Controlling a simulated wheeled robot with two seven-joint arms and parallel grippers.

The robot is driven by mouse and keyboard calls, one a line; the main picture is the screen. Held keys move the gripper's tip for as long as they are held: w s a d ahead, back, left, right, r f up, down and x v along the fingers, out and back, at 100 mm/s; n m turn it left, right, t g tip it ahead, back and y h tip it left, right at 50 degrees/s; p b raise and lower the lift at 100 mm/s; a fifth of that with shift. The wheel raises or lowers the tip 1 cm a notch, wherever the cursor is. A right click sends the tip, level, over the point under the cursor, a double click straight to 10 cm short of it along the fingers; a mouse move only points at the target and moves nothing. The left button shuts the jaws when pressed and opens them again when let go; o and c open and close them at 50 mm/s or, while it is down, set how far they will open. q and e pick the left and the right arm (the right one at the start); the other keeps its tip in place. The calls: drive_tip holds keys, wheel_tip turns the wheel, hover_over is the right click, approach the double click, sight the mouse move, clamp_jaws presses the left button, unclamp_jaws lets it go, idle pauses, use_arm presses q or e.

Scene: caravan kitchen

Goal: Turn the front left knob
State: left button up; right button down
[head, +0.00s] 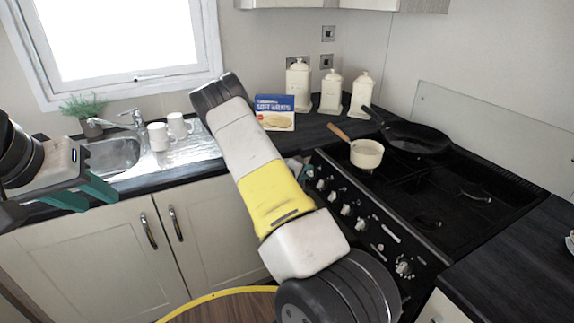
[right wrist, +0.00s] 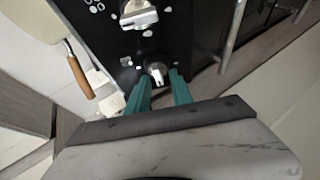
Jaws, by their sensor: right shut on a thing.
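The stove's black control panel (head: 372,228) carries a row of silver knobs, including one in mid-row (head: 346,210) and a larger one (head: 404,267) at the near end. In the right wrist view, my right gripper (right wrist: 160,80) has its teal fingers on either side of a small silver knob (right wrist: 157,70) and is shut on it. A larger knob (right wrist: 138,15) shows beyond it. In the head view my right arm hides most of this gripper, at the row's far left end. My left gripper (head: 86,193) is open and empty at the far left, away from the stove.
A cream saucepan (head: 367,155) with a wooden handle and a black frying pan (head: 415,138) stand on the hob. Cream canisters (head: 331,92), a blue box (head: 274,112) and white mugs (head: 168,132) stand on the counter. Cabinet doors (head: 110,245) are below.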

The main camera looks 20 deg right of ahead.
drive_tip(key=c, duration=1.2)
unclamp_jaws()
drive_tip(key=shift+v, duration=3.85)
